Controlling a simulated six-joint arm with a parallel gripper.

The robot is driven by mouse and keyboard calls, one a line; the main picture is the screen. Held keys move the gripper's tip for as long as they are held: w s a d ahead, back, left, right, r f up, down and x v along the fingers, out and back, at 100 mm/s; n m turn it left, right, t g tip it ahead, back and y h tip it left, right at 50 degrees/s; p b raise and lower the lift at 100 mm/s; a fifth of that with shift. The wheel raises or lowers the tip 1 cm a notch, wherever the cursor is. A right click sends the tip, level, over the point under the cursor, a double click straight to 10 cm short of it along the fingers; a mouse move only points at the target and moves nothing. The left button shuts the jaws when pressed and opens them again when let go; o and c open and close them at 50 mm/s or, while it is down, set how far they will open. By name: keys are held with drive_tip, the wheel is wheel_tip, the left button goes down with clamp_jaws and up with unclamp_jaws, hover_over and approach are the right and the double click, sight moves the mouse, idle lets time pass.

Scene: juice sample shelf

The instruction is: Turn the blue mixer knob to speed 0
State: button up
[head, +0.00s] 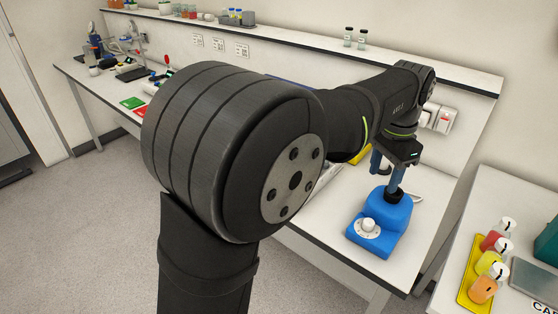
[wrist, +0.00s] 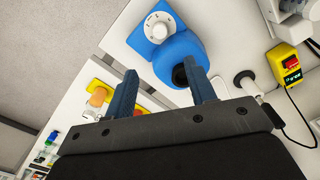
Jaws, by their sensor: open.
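The blue mixer (head: 398,220) stands on the white bench below my gripper, and it also shows in the wrist view (wrist: 178,52). Its white round knob (head: 368,226) sits on a pale dial plate on the low front part of the base. In the wrist view the knob (wrist: 158,28) is clear, but its setting is too small to read. A black cup (head: 394,195) sits on the mixer's raised rear part. My gripper (wrist: 160,66) is open and empty, with its blue fingers apart above the mixer near the cup. It is not touching the knob.
A yellow tray (head: 466,294) with several capped juice bottles stands on the right-hand table. A yellow device with a display (wrist: 285,62) and a cable lies right of the mixer in the wrist view. A shelf (head: 300,47) runs along the wall.

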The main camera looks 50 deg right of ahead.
drive_tip(key=w+a+r+n+h, duration=0.1)
drive_tip(key=w+a+r+n, duration=0.3)
drive_tip(key=w+a+n, duration=0.5)
drive_tip(key=shift+w+a+r+t+h, duration=0.15)
drive_tip(key=shift+w+a+t+h, duration=0.15)
drive_tip(key=shift+w+a, duration=3.45)
drive_tip(key=shift+w+d, duration=0.1)
drive_tip(key=shift+d, duration=0.1)
drive_tip(key=m+y, duration=0.2)
drive_tip(key=m, duration=0.2)
hover_over(369, 221)
wheel_tip(369, 221, down, 3)
wheel_tip(369, 221, down, 17)
drive_tip(key=shift+r, duration=0.1)
